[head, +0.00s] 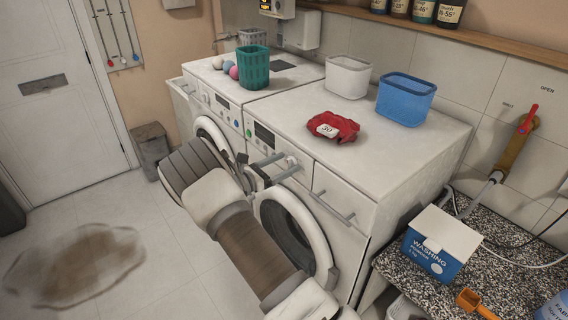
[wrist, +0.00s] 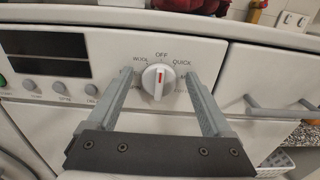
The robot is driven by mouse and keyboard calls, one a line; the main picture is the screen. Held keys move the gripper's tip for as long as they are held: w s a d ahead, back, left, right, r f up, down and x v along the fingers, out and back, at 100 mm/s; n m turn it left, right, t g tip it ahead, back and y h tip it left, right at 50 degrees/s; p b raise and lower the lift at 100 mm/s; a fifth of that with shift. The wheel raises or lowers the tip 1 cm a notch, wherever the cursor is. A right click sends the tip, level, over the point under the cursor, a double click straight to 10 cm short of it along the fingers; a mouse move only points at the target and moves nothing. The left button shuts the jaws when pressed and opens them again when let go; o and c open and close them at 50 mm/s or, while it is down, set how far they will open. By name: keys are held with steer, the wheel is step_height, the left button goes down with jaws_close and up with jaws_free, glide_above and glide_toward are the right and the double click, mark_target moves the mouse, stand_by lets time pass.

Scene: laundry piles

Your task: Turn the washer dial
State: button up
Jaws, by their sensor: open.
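The washer dial (wrist: 158,81) is a round white knob with a red mark. The mark points up towards OFF, with WOOL to the left and QUICK to the right; the lower labels are partly hidden by the fingers. My gripper (wrist: 160,88) is open, with one finger on each side of the dial and a gap showing on both sides. In the head view my gripper (head: 279,168) is at the front panel of the right-hand washer (head: 390,150), and the dial (head: 292,162) shows by its fingertips. The washer display (wrist: 45,50) is dark.
A drawer handle (wrist: 280,111) sticks out to the right of the dial. On the washer top lie a red cloth (head: 345,128) with a "30" tag, a blue basket (head: 405,98) and a white basket (head: 347,76). The floor at left has a brown patch (head: 75,262).

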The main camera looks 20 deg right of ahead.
steer(key=shift+c, duration=0.2)
jaws_close()
